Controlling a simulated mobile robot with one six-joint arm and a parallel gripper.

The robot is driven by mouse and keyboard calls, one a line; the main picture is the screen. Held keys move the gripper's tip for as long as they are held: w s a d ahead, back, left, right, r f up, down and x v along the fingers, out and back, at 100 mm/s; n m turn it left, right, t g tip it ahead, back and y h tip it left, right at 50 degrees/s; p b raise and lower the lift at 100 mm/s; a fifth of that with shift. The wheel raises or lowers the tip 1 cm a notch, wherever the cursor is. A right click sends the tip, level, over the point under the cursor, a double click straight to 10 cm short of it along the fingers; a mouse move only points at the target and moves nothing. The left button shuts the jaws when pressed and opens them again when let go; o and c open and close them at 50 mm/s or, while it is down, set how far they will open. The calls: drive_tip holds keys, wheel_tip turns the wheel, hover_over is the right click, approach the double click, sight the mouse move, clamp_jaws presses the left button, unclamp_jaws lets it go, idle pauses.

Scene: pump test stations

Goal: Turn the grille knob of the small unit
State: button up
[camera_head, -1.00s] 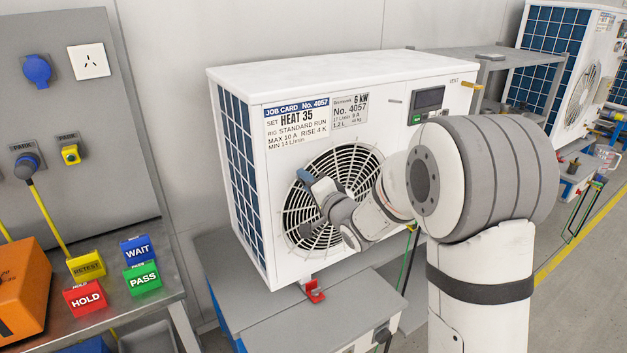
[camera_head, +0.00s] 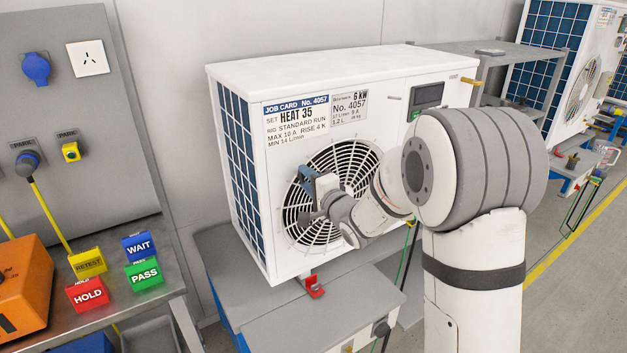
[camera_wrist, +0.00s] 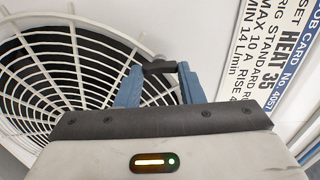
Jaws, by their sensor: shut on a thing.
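The small white unit (camera_head: 235,72) carries job card No. 4057 and a 6 kW label on its front. Its round fan grille (camera_head: 350,158) is partly covered by my arm. My gripper (camera_head: 306,176) is at the upper left rim of the grille. In the wrist view its two blue fingers are closed around a dark knob (camera_wrist: 158,66) at the grille's edge, beside the job card (camera_wrist: 280,55). The knob is mostly hidden between the fingers, and in the head view I cannot make it out.
A bench at left holds an orange case (camera_head: 22,285) and coloured blocks, HOLD (camera_head: 88,295) and PASS (camera_head: 144,274) among them. A red clip (camera_head: 315,287) is below the unit. Another unit (camera_head: 590,85) stands at far right, beyond a grey shelf (camera_head: 470,57).

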drive_tip(key=o, duration=1)
drive_tip(key=shift+w+r, duration=0.1)
drive_tip(key=b+v, duration=0.1)
drive_tip(key=v, duration=0.6)
drive_tip(key=shift+s+d, duration=0.2)
drive_tip(key=shift+s, duration=0.15)
